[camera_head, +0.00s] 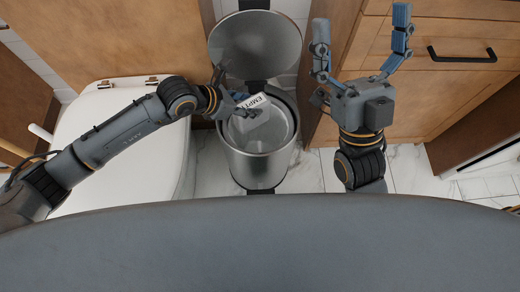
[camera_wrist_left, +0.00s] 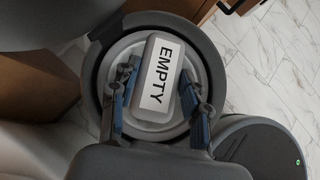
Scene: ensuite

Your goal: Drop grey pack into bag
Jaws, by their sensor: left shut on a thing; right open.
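The grey pack (camera_head: 257,105) is a pale grey-white box marked "EMPTY". My left gripper (camera_head: 244,100) is shut on it and holds it over the open mouth of a round metal bin (camera_head: 258,172). In the left wrist view, the pack (camera_wrist_left: 161,72) sits between the two fingers of the gripper (camera_wrist_left: 160,92), with the bin's dark rim (camera_wrist_left: 213,68) around it. The bin has a light grey inside; I cannot tell whether this is a bag. My right gripper (camera_head: 360,20) is open and empty, fingers spread, right of the bin.
The bin's round lid (camera_head: 255,45) stands open behind it. A white toilet (camera_head: 130,160) is at the left under my left arm. Wooden drawers (camera_head: 440,80) with a black handle are at the right. Marble tile floor (camera_head: 310,172) shows around the bin.

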